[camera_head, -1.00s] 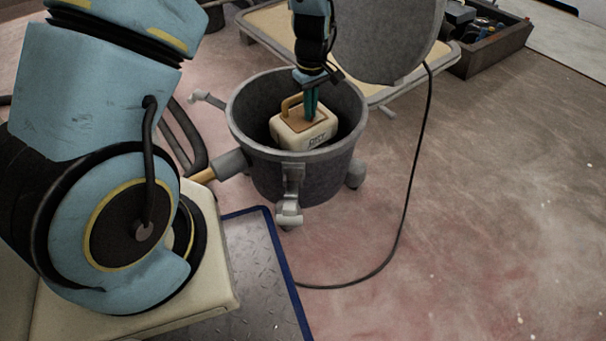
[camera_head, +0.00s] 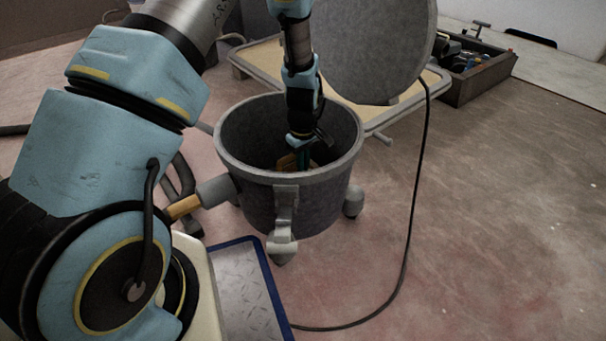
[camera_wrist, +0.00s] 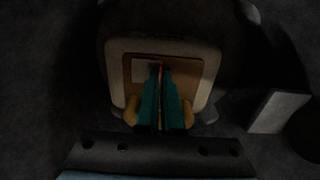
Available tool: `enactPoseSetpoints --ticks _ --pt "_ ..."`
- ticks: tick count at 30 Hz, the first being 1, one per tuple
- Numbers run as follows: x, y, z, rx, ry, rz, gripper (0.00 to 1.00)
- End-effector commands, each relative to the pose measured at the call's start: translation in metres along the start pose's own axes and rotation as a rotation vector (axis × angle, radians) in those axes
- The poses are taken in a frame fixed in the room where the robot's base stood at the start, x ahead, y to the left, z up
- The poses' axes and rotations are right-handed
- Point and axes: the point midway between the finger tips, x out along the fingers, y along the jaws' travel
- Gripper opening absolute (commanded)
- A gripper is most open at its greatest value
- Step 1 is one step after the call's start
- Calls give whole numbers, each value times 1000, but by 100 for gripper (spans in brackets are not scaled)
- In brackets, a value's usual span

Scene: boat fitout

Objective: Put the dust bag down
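The dust bag (camera_wrist: 190,66) is a cream block with a brown top panel and a yellow-orange handle. In the head view only its handle (camera_head: 287,161) and a sliver of its top show inside the grey drum (camera_head: 258,205); the drum's wall hides the rest. My gripper (camera_head: 303,158) reaches down into the open drum. In the wrist view its teal fingers (camera_wrist: 160,68) are close together over the top panel, with a thin strip between them, shut on the bag. Whether the bag touches the drum's floor is hidden.
The drum's round lid (camera_head: 375,50) stands raised behind it. A black cable (camera_head: 410,215) runs from the lid to the floor. A blue-edged plate (camera_head: 240,285) lies in front, and a tool crate (camera_head: 475,72) stands at the back right. The right floor is clear.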

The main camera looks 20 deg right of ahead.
Motion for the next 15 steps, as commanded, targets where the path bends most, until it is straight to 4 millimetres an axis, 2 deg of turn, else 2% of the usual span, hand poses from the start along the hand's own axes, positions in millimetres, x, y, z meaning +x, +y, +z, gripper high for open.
enactPoseSetpoints --ticks 11,15 --pt "5 0 0 0 0 1 0" --pt "4 0 0 0 1 1 18"
